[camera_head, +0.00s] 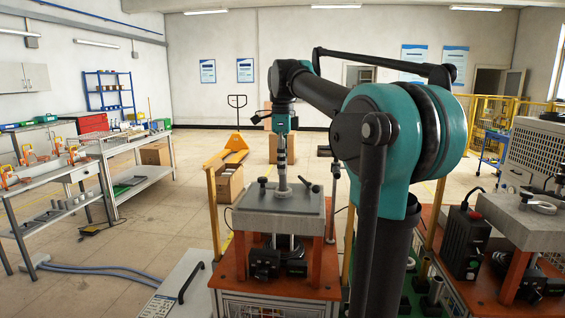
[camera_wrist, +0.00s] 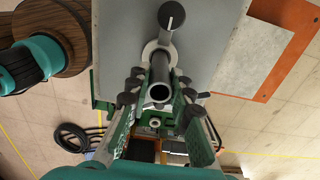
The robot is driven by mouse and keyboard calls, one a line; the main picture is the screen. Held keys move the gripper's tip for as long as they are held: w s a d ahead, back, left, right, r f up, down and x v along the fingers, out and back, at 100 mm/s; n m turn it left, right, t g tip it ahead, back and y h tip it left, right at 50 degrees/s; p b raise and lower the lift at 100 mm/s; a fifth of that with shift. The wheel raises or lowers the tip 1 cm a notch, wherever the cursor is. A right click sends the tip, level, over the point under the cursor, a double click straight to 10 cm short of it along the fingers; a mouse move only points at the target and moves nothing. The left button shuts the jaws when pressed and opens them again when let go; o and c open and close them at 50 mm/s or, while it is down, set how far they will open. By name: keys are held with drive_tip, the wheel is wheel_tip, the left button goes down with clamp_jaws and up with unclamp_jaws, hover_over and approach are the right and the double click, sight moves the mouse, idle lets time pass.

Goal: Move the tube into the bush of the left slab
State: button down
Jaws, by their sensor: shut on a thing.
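My gripper (camera_head: 282,140) is above the left slab (camera_head: 262,219), a grey block on a red-brown frame. It is shut on a grey metal tube (camera_head: 282,176), which stands about upright. In the wrist view, the gripper fingers (camera_wrist: 162,83) close on the tube from both sides, and its hollow open end (camera_wrist: 160,93) faces the camera. The tube's lower end meets the pale round bush (camera_head: 283,193) on the slab. The bush's ring also shows behind the tube in the wrist view (camera_wrist: 148,49). I cannot tell how deep the tube sits in it.
A black-knobbed clamp (camera_wrist: 172,16) stands on the slab close to the bush. The right slab (camera_head: 516,222) holds a pale ring. A workbench (camera_head: 130,172) is at the left, with open floor between.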

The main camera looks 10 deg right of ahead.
sight(282, 176)
drive_tip(key=shift+f, duration=0.25)
drive_tip(key=shift+f, duration=0.3)
drive_tip(key=shift+f, duration=0.35)
drive_tip(key=shift+f, duration=0.35)
drive_tip(key=shift+f, duration=0.35)
drive_tip(key=shift+f, duration=0.3)
drive_tip(key=shift+f, duration=0.1)
drive_tip(key=c, duration=1.3)
unclamp_jaws()
